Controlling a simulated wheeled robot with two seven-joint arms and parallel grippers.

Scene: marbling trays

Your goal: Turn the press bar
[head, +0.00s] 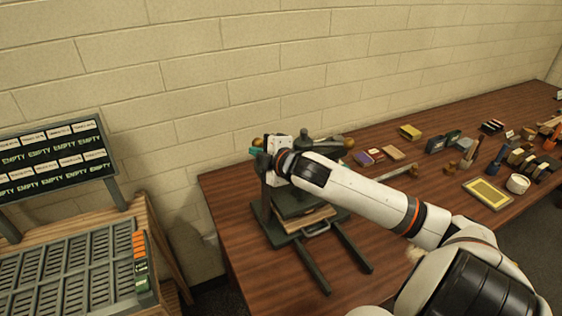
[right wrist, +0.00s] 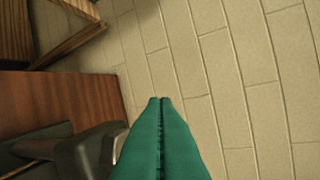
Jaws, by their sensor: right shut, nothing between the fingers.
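The dark green press (head: 311,265) stands on the left end of the wooden table, with two rails reaching forward. The press bar is mostly hidden behind my right arm and hand. A brass knob (head: 349,143) shows at its right end, and a smaller brass spot (head: 257,142) shows at the left. My right gripper (head: 256,151) is at the top left of the press, beside the left end of the bar. Its teal fingers, also in the right wrist view (right wrist: 160,100), are shut and empty, pointing toward the wall. I cannot tell whether they touch the bar. My left gripper is out of view.
A slotted rack (head: 70,275) and a sign board (head: 55,160) reading EMPTY stand at the left. Small blocks, books (head: 410,132), a yellow framed panel (head: 487,192) and a white cup (head: 517,184) lie along the table at right. The block wall is close behind the press.

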